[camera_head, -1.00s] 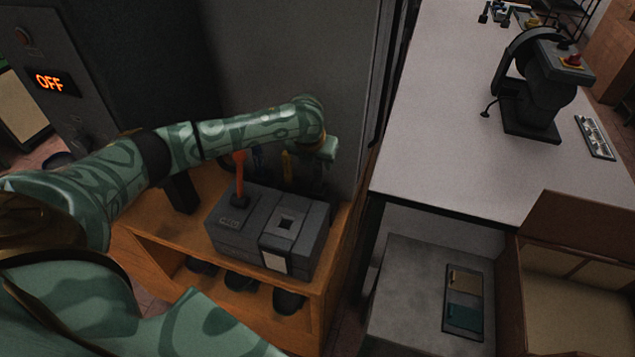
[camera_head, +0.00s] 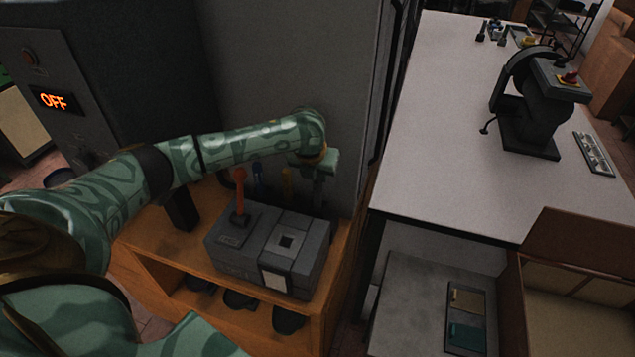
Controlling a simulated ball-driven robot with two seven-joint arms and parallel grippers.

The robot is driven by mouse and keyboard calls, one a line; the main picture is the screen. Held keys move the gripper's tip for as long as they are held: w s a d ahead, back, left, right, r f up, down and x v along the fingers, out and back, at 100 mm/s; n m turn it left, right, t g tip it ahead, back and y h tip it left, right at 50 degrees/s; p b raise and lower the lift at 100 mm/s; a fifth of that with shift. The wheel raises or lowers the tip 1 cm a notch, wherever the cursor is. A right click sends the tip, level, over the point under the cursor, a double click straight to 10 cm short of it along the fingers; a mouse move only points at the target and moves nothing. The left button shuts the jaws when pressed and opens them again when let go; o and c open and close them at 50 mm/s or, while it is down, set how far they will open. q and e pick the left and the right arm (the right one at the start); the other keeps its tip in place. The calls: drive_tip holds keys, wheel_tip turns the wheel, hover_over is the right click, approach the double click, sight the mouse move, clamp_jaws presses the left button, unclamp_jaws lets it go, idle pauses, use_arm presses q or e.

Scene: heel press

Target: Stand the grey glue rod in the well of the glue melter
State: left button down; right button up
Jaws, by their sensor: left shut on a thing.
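The glue melter (camera_head: 230,262) is a dark grey box on a wooden shelf unit. Its square well (camera_head: 286,242) opens on top, and an orange-red lever (camera_head: 239,195) stands upright on its left half. My left gripper (camera_head: 318,198) points down behind and to the right of the well, above the melter's far right edge. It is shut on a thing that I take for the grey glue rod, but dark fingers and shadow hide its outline. The well looks empty. My right gripper is out of view.
A blue item (camera_head: 257,178) and a yellow item (camera_head: 288,182) stand behind the melter. A grey cabinet wall (camera_head: 270,70) rises close behind. A pale worktable (camera_head: 450,130) with a dark machine (camera_head: 535,120) lies to the right. Dark objects sit on the shelf below.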

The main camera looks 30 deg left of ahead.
use_arm(q)
wheel_tip(320, 180, up, 9)
drive_tip(key=p, duration=0.2)
drive_tip(key=shift+f+p, duration=0.1)
drive_tip(key=shift+p, duration=0.3)
drive_tip(key=shift+r+p, duration=0.2)
drive_tip(key=shift+p, duration=0.25)
drive_tip(key=shift+f, duration=0.1)
